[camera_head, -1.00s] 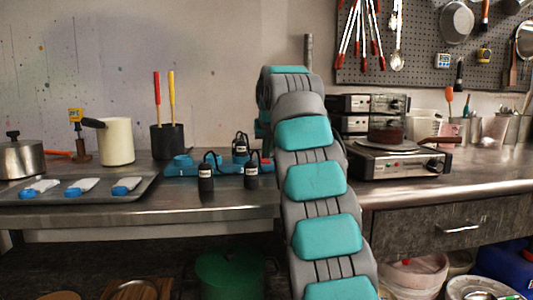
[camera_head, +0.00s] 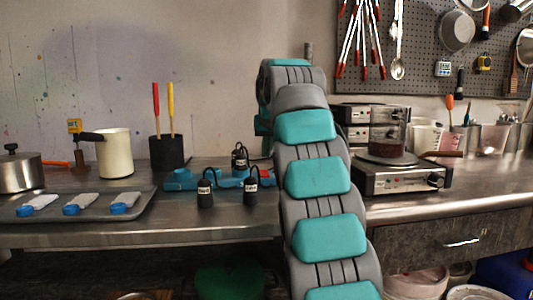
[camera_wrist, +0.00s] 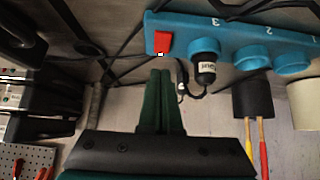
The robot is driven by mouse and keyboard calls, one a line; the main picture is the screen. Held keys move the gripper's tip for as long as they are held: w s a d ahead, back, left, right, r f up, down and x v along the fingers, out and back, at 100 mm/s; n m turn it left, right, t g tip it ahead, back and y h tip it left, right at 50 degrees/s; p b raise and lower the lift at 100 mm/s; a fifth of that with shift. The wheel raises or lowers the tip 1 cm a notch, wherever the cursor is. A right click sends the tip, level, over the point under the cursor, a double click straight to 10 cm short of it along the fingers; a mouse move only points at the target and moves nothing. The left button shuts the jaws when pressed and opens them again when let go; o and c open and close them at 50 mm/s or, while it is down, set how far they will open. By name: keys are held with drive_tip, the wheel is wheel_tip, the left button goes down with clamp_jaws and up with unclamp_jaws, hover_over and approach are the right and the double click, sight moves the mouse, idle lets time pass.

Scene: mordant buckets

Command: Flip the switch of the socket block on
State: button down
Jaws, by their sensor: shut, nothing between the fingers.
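The socket block (camera_head: 219,183) is a blue strip on the steel counter in the head view, partly behind black plugs. In the wrist view the block (camera_wrist: 230,42) appears inverted, with numbered sockets and a red switch (camera_wrist: 163,42) at its left end. I cannot tell which way the switch is tipped. A black labelled plug (camera_wrist: 205,68) sits in the socket beside the switch. My gripper (camera_wrist: 160,72) has its green fingers together, empty, pointing at the switch from just below it in the picture. A gap appears between fingertips and switch. The arm hides the gripper in the head view.
Two black plugs (camera_head: 205,193) (camera_head: 251,190) stand in front of the block. Left are a tray (camera_head: 145,213), a cream pot (camera_head: 115,155) and a black holder (camera_head: 167,153) with red and yellow handles. A hot plate (camera_head: 405,180) stands right. Dark cables (camera_wrist: 125,50) run near the fingers.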

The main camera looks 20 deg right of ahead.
drive_tip(key=s+f+v, duration=0.1)
drive_tip(key=v, duration=0.9)
drive_tip(key=shift+a+b, duration=0.25)
drive_tip(key=shift+b, duration=0.1)
drive_tip(key=shift+s, duration=0.2)
